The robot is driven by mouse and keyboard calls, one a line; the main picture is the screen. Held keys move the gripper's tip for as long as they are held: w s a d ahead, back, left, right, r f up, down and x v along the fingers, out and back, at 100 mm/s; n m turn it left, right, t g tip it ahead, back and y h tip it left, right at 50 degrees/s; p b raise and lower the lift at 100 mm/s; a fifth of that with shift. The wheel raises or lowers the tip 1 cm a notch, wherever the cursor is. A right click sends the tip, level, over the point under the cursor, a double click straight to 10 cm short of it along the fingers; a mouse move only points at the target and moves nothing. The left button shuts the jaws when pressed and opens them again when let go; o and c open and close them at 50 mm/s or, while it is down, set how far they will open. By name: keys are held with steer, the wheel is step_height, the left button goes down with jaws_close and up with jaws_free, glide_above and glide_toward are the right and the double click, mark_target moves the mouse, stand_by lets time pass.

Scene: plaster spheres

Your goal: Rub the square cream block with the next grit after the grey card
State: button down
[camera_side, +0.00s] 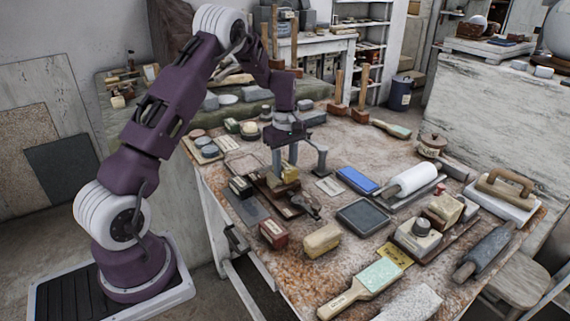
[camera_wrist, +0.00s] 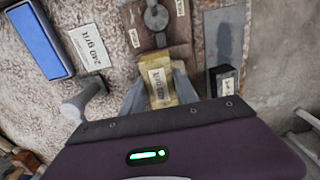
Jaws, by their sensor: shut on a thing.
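My gripper (camera_side: 284,168) points down over a brown wooden board (camera_side: 268,188). It is shut on a small yellow-cream block (camera_side: 290,173) with a paper label, which also shows between the fingers in the wrist view (camera_wrist: 160,80). The label's writing is too blurred to read surely. The held block is over or on the board; I cannot tell if it touches. A flat grey piece (camera_wrist: 225,45), perhaps the grey card, lies beside the board. A white card (camera_wrist: 91,46) reads "240 grit". A larger cream block (camera_side: 322,240) lies apart near the table's front.
A dark block (camera_wrist: 223,81) with a label stands beside the board. A metal clamp-like piece (camera_side: 305,204) is at the board's end.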

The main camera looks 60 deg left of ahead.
steer(key=shift+d, duration=0.15)
steer(key=shift+d+r, duration=0.1)
steer(key=shift+d, duration=0.9)
steer(key=shift+a, duration=2.25)
steer(key=shift+d, duration=2.2)
steer(key=shift+a, duration=2.2)
